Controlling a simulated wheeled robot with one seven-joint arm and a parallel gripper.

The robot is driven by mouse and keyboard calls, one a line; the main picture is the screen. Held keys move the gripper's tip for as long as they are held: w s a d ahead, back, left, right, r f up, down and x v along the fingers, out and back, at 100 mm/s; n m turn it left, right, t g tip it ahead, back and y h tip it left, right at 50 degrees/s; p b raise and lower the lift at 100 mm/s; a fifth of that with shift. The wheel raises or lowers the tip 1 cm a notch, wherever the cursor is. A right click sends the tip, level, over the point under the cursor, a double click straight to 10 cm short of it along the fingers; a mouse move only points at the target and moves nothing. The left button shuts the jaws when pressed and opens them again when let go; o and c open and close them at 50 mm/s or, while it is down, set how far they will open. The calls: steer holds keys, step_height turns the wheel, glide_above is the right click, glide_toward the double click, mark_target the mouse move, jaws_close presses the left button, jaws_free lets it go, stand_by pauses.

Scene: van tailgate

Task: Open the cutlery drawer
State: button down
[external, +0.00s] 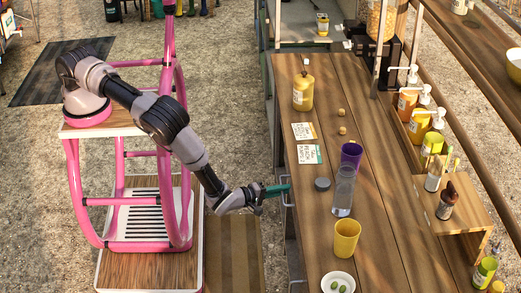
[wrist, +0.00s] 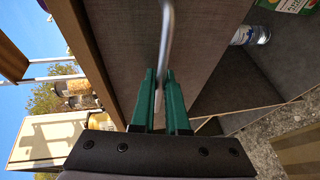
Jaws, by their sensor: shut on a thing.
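The drawer front is a flat grey-brown panel (wrist: 120,45) below the wooden counter edge, and it looks closed. Its pale metal bar handle (wrist: 167,30) runs up the middle of the wrist view. My gripper (wrist: 160,82) has green fingers, one on each side of the handle, shut on it. In the external view my gripper (external: 283,189) reaches the counter's left side at the handle (external: 288,198). The inside of the drawer is hidden.
The wooden counter (external: 385,225) holds a purple cup (external: 351,155), a clear glass (external: 343,190), a yellow cup (external: 346,238) and a white plate (external: 337,282). An open compartment with a bottle (wrist: 252,36) lies beside the drawer front.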

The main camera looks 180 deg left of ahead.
stand_by(0.7)
steer(key=d, duration=2.8)
steer(key=shift+d, duration=0.15)
steer(key=c, duration=1.2)
jaws_free()
steer(key=shift+d, duration=0.1)
steer(key=v, duration=1)
steer(key=shift+w+d, duration=0.2)
steer(key=shift+d, duration=0.1)
